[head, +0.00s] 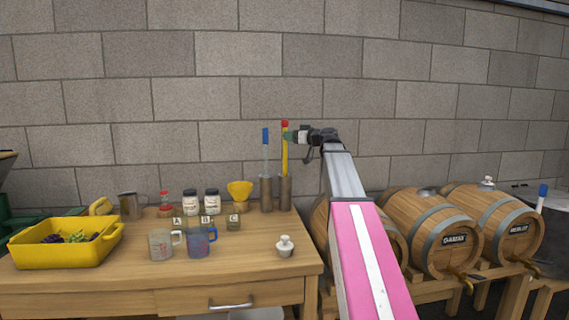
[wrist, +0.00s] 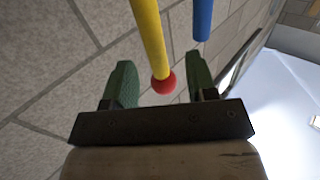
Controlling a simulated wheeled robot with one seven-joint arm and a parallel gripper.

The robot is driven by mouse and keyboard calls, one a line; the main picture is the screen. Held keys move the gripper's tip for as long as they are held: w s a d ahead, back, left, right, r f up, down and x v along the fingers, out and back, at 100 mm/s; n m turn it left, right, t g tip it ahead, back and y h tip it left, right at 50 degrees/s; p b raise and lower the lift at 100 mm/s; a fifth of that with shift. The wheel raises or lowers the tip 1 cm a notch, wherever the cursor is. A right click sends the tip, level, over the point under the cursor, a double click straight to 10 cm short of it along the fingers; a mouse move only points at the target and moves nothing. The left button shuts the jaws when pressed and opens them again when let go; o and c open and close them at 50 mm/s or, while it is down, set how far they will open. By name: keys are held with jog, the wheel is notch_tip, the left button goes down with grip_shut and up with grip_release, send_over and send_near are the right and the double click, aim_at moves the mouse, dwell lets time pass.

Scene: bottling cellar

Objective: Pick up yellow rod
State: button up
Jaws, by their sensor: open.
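The yellow rod (head: 285,155) with a red tip stands upright in a metal cylinder (head: 285,193) at the back right of the wooden table. In the wrist view the yellow rod (wrist: 148,40) runs down to its red ball end, which lies between the two green fingers. My gripper (head: 289,137) is at the rod's upper part, just below the red tip. In the wrist view my gripper (wrist: 155,85) is open, with a gap visible on each side of the rod. Contact with the rod cannot be seen.
A blue-tipped rod (head: 265,150) stands in another cylinder just left; it also shows in the wrist view (wrist: 203,18). A yellow funnel (head: 240,190), jars, measuring jugs and a yellow crate (head: 65,254) are farther left. Barrels (head: 430,235) stand right. The block wall is behind.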

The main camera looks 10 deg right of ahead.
jog(key=x, duration=0.5)
jog(key=shift+w+a, duration=0.1)
jog(key=shift+w, duration=0.2)
jog(key=c, duration=1)
